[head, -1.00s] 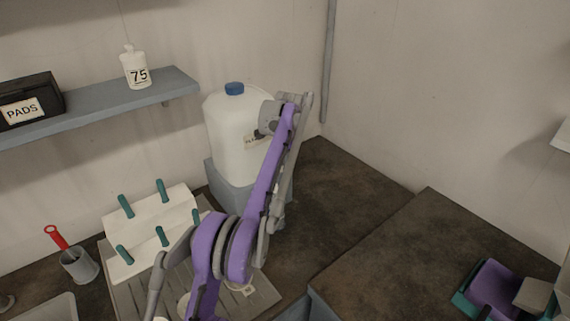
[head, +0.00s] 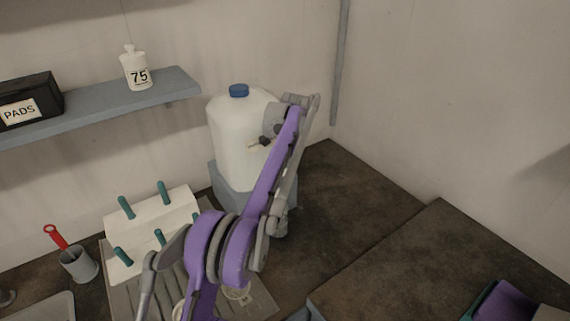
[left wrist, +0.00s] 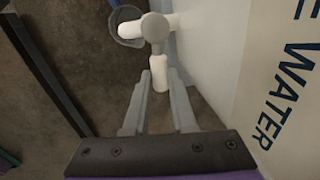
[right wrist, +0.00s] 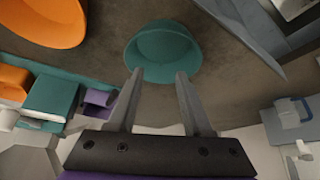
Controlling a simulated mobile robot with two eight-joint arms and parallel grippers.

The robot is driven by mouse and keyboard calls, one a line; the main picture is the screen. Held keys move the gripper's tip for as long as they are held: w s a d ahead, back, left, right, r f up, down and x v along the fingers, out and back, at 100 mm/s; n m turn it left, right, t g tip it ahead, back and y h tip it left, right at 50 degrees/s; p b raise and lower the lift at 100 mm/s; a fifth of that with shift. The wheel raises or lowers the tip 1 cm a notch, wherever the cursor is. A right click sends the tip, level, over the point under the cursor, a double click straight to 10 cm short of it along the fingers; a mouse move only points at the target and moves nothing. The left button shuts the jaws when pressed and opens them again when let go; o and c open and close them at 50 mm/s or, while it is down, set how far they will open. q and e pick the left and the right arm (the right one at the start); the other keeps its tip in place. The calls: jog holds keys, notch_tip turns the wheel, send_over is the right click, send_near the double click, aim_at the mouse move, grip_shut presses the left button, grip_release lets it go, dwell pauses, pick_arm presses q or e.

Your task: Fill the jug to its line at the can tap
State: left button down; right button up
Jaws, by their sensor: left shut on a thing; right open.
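The white water can (head: 238,135) with a blue cap stands on a grey-blue block at the back; its lettering shows in the left wrist view (left wrist: 285,100). Its tap (left wrist: 155,27) has a grey round knob, a white spout and a white lever (left wrist: 160,72). My left gripper (left wrist: 159,80) is shut on the lever's end. A grey round rim (left wrist: 130,38), perhaps the jug, lies below the spout, with a blue piece beside it. Fill line and water level are not visible. My right gripper (right wrist: 158,78) is open and empty.
A teal bowl (right wrist: 163,55) lies beyond my right fingers, with an orange bowl (right wrist: 45,18) at upper left. A white rack with teal pegs (head: 150,232) and a grey cup with a red-handled tool (head: 78,264) stand left. The counter right of the can is clear.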

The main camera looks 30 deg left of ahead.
pick_arm(q)
jog(key=shift+w+a+r+n, duration=0.1)
jog(key=shift+w+n, duration=0.15)
jog(key=shift+n, duration=0.05)
jog(key=shift+s+a, duration=0.15)
pick_arm(e)
jog(key=shift+a+r, duration=0.1)
jog(key=shift+r, duration=0.45)
pick_arm(q)
jog(key=c, duration=0.7)
grip_release()
notch_tip(320, 180, up, 10)
jog(key=d+p, duration=0.1)
jog(key=p, duration=0.1)
jog(key=shift+s+d+r, duration=0.25)
jog(key=shift+s+d, duration=0.05)
jog(key=shift+s, duration=0.05)
pick_arm(e)
jog(key=r, duration=0.1)
jog(key=w+r, duration=0.1)
jog(key=r, duration=0.1)
jog(key=shift+w, duration=0.3)
pick_arm(q)
jog(key=shift+f, duration=0.1)
pick_arm(e)
jog(key=shift+f, duration=0.1)
